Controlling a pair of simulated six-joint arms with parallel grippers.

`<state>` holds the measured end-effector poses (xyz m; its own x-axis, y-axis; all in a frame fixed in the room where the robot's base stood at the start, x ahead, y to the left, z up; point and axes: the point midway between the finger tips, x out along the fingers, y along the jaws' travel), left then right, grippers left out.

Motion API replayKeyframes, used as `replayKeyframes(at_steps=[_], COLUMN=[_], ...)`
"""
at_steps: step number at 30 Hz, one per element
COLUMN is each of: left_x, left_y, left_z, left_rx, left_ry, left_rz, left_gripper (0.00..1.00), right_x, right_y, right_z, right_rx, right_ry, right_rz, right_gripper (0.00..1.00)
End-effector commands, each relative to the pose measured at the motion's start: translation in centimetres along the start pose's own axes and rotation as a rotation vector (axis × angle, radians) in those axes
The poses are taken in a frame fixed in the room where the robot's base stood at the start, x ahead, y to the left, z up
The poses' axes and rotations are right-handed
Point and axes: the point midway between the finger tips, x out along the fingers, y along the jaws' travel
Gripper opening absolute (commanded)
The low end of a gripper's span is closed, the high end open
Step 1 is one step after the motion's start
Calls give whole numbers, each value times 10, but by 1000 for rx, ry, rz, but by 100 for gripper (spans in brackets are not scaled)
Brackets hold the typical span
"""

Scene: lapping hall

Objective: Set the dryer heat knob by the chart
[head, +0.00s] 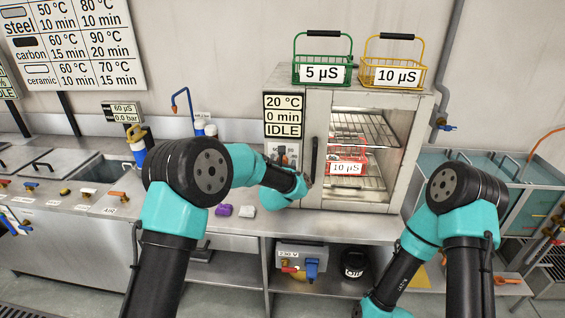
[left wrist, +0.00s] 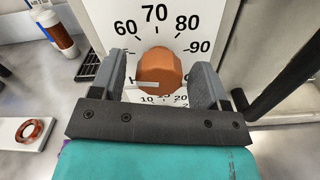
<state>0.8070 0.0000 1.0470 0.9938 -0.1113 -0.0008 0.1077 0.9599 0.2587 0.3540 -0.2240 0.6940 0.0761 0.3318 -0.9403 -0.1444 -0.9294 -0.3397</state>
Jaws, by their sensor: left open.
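The dryer (head: 396,203) has a display (head: 284,115) reading 20 °C, 0 min, IDLE. In the left wrist view, its orange heat knob (left wrist: 160,66) sits on a white dial (left wrist: 178,22) showing 60, 70, 80 and 90 above. A pale strip crosses the knob's lower left; its exact setting is unclear. My left gripper (left wrist: 160,77) is open, one finger either side of the knob. The wall chart (head: 78,40) lists steel 50 °C 10 min and 80 °C 10 min, carbon 60/15 and 90/20, ceramic 60/10 and 70/15. My right gripper is out of view.
A red basket (head: 347,157) tagged 10 µS sits inside the dryer. Green (head: 322,58) and yellow (head: 395,64) baskets stand on top. The dryer's dark handle (head: 314,160) is just right of the knob. A purple piece (head: 223,210) lies on the counter.

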Motion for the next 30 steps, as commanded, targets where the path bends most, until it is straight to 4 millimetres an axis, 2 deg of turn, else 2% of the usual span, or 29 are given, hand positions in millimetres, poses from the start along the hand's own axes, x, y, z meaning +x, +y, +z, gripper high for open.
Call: replayKeyframes(at_steps=[4,13,28,30], left_x=[9,10,10,10], left_y=[1,0,0,0], left_z=[0,0,0,0], left_rx=[0,0,0,0], left_ry=[-1,-1,-1,-1], left_rz=[1,1,0,0], left_gripper=[69,69,22,20], right_x=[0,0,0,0], right_y=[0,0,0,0], right_z=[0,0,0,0], right_rx=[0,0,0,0], right_ry=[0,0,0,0], right_rz=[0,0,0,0], right_gripper=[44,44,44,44])
